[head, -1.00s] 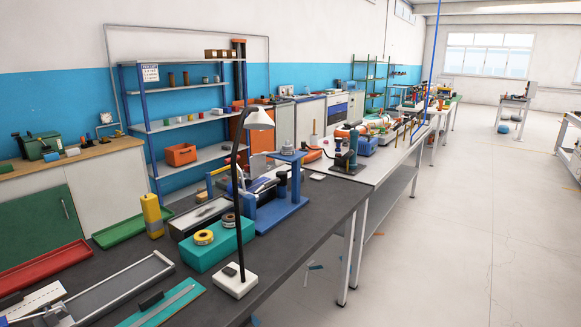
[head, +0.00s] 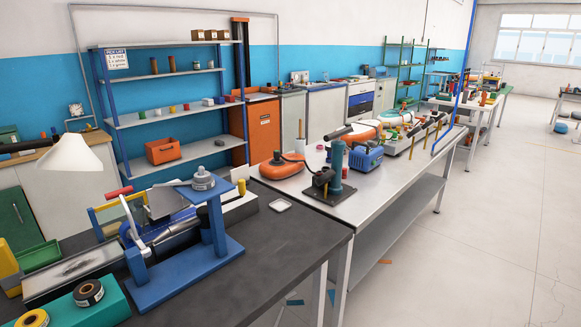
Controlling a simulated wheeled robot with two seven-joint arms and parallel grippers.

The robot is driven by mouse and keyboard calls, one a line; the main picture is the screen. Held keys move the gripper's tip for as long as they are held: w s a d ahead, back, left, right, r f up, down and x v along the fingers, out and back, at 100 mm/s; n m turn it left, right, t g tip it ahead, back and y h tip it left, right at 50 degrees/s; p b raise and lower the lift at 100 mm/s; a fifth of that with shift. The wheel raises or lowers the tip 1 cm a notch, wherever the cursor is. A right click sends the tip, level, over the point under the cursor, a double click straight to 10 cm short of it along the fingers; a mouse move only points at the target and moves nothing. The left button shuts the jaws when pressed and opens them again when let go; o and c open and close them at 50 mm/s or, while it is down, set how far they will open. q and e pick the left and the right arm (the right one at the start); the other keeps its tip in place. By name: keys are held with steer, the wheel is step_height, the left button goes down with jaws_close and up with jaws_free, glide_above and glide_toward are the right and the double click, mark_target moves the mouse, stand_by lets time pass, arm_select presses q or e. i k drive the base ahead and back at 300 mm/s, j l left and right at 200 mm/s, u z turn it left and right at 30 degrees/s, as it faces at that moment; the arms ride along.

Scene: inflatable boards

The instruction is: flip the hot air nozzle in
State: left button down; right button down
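On the dark bench stands a blue-framed machine (head: 190,265) with a flat blue base, an upright post and a grey round piece (head: 203,180) on top. A grey plate (head: 172,200) is tilted beside the post. I cannot tell for certain which part is the hot air nozzle; it may be partly hidden behind the post. Neither of my grippers is in view.
A white lamp (head: 68,168) stands at the left. Two tape rolls (head: 88,292) lie on a teal box (head: 105,310). A metal bench (head: 375,180) with a dark green press (head: 336,165) and a blue unit (head: 367,160) adjoins on the right. Open floor (head: 470,240) lies at the right.

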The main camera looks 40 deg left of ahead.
mark_target(202, 219)
steer(key=i+u, duration=0.15)
steer(key=i, duration=0.55)
steer(key=i+l+u, duration=0.1)
steer(key=i, duration=0.55)
steer(key=i+u, duration=0.25)
steer(key=u, duration=0.15)
steer(key=i+l+u, duration=0.2)
steer(key=u, duration=0.2)
steer(key=i+l+u, duration=0.2)
steer(key=u, duration=0.2)
steer(key=i+l+u, duration=0.25)
steer(key=u, duration=0.15)
steer(key=i+l+u, duration=0.15)
steer(key=l+u, duration=0.25)
steer(key=i+l+u, duration=0.2)
steer(key=u, duration=0.25)
steer(key=i+l+u, duration=0.15)
steer(key=l+u, duration=0.8)
steer(key=i+j, duration=0.05)
